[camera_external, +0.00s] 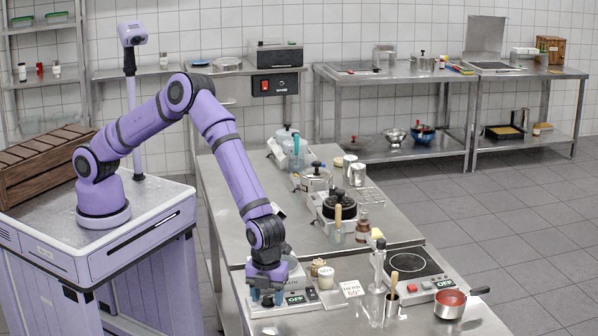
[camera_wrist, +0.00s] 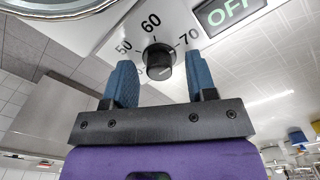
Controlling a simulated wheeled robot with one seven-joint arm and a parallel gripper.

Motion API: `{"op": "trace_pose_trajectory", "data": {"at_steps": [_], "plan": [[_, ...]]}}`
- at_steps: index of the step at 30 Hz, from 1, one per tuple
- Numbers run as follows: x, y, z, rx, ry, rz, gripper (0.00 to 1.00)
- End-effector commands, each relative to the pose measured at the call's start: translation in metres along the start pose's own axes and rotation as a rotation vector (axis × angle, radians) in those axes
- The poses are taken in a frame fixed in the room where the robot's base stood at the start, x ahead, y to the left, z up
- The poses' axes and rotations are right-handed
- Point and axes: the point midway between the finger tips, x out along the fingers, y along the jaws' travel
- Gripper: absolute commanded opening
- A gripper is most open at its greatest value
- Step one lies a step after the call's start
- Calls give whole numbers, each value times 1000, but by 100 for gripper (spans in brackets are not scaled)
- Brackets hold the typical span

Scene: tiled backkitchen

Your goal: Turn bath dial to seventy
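The bath dial (camera_wrist: 159,61) is a small black knob on a pale panel. Printed numbers 50, 60 and 70 sit around it in the wrist view, with 60 directly above it. Where its pointer stands is too small to tell. My gripper (camera_wrist: 158,75) has its two blue fingers apart, one on each side of the dial in that view, with visible gaps and no clear contact. In the external view my gripper (camera_external: 267,293) points down at the front of the bath unit (camera_external: 300,283) and hides the dial. The bath's display (camera_external: 295,299) reads OFF.
A card (camera_external: 352,288) reading HERB 60° stands right of the bath, near small jars. A hot plate (camera_external: 410,265), a metal cup (camera_external: 391,304) and a red-filled pan (camera_external: 450,303) stand further right. Pots and appliances crowd the counter behind.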

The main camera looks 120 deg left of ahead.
Motion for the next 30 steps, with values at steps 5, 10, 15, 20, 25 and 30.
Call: {"op": "trace_pose_trajectory", "data": {"at_steps": [5,10,15,20,25,30], "plan": [[-2,0,0,0,0,0,52],[-20,0,0,-1,0,-1,52],[-52,-1,1,-2,0,-3,52],[-80,0,0,-1,1,-2,52],[-100,0,0,0,0,-1,52],[-107,0,0,0,0,0,52]]}}
